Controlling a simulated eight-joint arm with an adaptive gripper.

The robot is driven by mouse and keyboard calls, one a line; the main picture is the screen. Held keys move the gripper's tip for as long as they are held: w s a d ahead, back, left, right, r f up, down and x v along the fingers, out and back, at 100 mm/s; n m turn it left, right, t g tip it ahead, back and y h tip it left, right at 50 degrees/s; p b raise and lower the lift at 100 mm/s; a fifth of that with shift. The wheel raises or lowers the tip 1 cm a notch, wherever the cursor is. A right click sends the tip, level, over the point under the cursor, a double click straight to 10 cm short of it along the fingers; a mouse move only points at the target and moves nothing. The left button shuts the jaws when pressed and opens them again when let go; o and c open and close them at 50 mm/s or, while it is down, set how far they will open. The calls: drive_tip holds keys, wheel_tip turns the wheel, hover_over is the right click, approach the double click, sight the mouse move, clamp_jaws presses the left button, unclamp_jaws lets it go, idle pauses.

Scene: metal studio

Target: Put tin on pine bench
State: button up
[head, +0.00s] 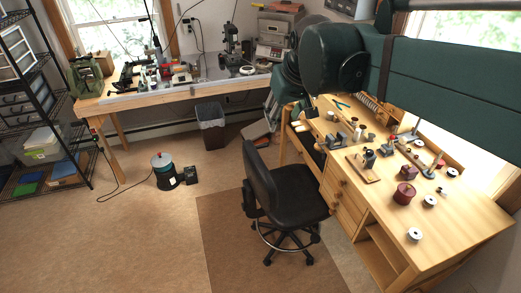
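A pale wooden bench (459,213) with drawers stands on the right, its top holding many small items. A round dark red lidded container (403,194) stands upright near the middle of this bench top; it may be the tin, but I cannot be sure. A second light wooden bench (150,94) runs along the back wall under the window. The end of my green arm hangs down left of the right bench, with what seems to be my gripper (262,132) in front of the back wall. It is small and dark, and its fingers are not clear.
A black swivel chair (285,195) stands before the right bench on a brown mat (222,240). A wire shelf (75,150) is at left. A dark cylinder (163,171) and a waste bin (210,116) stand on the floor. The left foreground floor is clear.

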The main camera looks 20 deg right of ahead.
drive_tip(key=s+a+f, duration=0.2)
drive_tip(key=s+f, duration=0.4)
drive_tip(key=s, duration=0.2)
drive_tip(key=s+a+f+t, duration=0.1)
drive_tip(key=s+a+f, duration=0.2)
drive_tip(key=s+f, duration=0.3)
drive_tip(key=shift+s+a+y, duration=0.15)
drive_tip(key=shift+s+y, duration=0.15)
drive_tip(key=shift+s, duration=0.8)
drive_tip(key=shift+f, duration=0.15)
wheel_tip(320, 180, down, 26)
drive_tip(key=b, duration=2.5)
drive_tip(key=shift+b, duration=0.4)
drive_tip(key=shift+c, duration=1)
drive_tip(key=shift+r, duration=0.2)
